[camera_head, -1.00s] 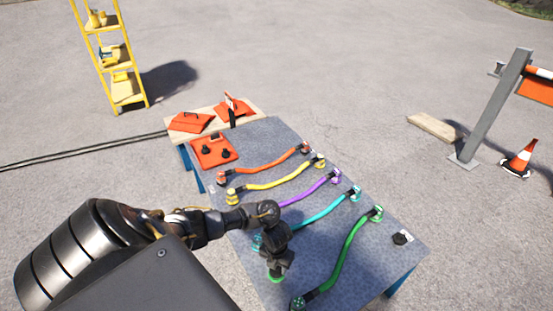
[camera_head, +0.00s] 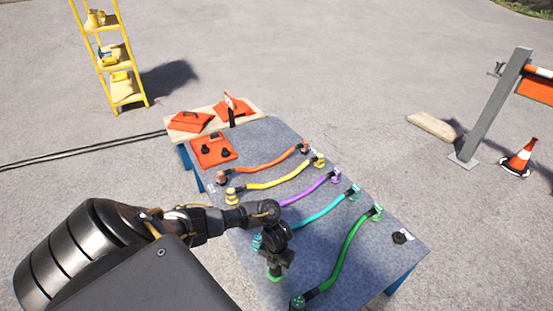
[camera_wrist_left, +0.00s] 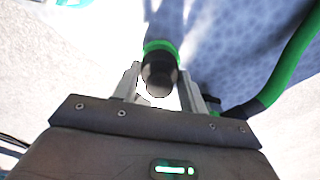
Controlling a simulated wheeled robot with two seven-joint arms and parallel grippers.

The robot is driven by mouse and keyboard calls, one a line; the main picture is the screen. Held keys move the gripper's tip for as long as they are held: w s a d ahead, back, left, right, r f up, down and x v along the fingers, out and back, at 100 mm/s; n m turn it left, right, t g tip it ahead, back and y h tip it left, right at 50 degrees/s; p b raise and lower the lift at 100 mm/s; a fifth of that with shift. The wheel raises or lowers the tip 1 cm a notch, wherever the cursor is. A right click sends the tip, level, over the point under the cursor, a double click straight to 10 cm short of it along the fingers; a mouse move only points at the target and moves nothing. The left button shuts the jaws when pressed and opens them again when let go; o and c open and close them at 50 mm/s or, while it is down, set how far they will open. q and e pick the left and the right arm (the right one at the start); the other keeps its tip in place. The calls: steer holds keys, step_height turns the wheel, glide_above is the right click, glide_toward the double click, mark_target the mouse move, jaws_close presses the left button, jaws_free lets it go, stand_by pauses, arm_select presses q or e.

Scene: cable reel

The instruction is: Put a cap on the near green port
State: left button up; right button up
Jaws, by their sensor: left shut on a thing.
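The green cable (camera_head: 345,255) lies along the near right part of the grey table. Its near end sits at the near green port (camera_head: 298,302) at the bottom of the head view. My left gripper (camera_head: 275,266) is shut on a dark cap with a green band (camera_head: 277,277). In the left wrist view the cap (camera_wrist_left: 159,75) sits between the fingers, green band outward. The gripper is beside the near green port, up and left of it in the picture. I cannot tell whether the cap clears the table. My right gripper is not in view.
Teal (camera_head: 325,212), purple, yellow and orange cables lie farther back on the table (camera_head: 375,270). A dark cap-like piece (camera_head: 401,237) lies near the right edge. A barrier and cone (camera_head: 520,158) stand right.

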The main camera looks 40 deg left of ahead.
arm_select(q)
steer(key=shift+f, duration=0.25)
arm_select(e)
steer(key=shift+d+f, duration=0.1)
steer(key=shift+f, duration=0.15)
arm_select(q)
steer(key=o, duration=1.2)
step_height(320, 180, up, 7)
steer(key=shift+f+p, duration=0.2)
steer(key=shift+p, duration=0.8)
step_height(320, 180, up, 4)
steer(key=shift+f+p, duration=0.1)
steer(key=shift+p, duration=0.75)
steer(key=shift+r, duration=0.2)
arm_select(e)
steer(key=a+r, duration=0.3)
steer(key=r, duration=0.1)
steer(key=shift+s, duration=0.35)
